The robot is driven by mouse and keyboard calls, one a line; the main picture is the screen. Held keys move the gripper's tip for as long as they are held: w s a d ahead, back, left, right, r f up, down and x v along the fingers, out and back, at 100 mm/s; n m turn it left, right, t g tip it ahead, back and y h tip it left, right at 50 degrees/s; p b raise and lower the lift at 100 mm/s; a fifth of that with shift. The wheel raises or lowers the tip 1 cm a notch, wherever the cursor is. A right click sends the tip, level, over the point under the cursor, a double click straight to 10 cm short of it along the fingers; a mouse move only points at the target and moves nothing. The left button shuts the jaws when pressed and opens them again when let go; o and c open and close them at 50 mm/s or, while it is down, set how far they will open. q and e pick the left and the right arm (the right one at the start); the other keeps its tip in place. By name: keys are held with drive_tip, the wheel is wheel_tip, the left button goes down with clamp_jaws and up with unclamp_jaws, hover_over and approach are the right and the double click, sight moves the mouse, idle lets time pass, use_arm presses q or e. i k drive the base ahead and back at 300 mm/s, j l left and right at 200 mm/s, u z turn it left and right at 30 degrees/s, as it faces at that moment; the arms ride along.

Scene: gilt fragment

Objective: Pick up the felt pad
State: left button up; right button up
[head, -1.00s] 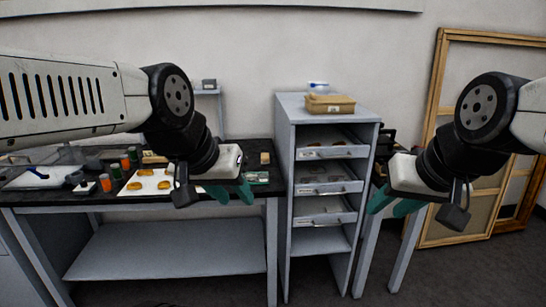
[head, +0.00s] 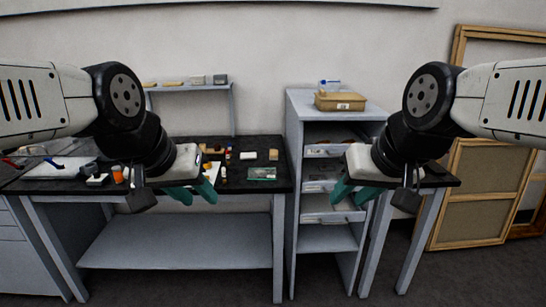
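I cannot single out the felt pad for certain. A small flat green item (head: 262,174) lies near the right end of the dark bench top, and a small tan block (head: 273,155) sits behind it. My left gripper (head: 194,193) hangs in front of the bench, its two teal fingers apart with nothing between them. It hides part of the bench top. My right gripper (head: 352,194) is in front of the drawer cabinet's right side, its teal fingers also apart and empty. Neither gripper touches any object that I can see.
The bench (head: 235,184) carries several small jars and tools, with a wall shelf (head: 190,88) behind. The grey drawer cabinet (head: 293,125) stands right of it with a cardboard box (head: 340,102) on top. Wooden frames (head: 481,195) lean at the right. Bare floor shows below.

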sight(274, 152)
drive_tip(key=i+u, duration=0.25)
drive_tip(key=i, duration=0.3)
drive_tip(key=i+l+u, duration=0.2)
drive_tip(key=i, duration=0.35)
drive_tip(key=i+l+u, duration=0.15)
drive_tip(key=i+l, duration=0.35)
drive_tip(key=i, duration=0.05)
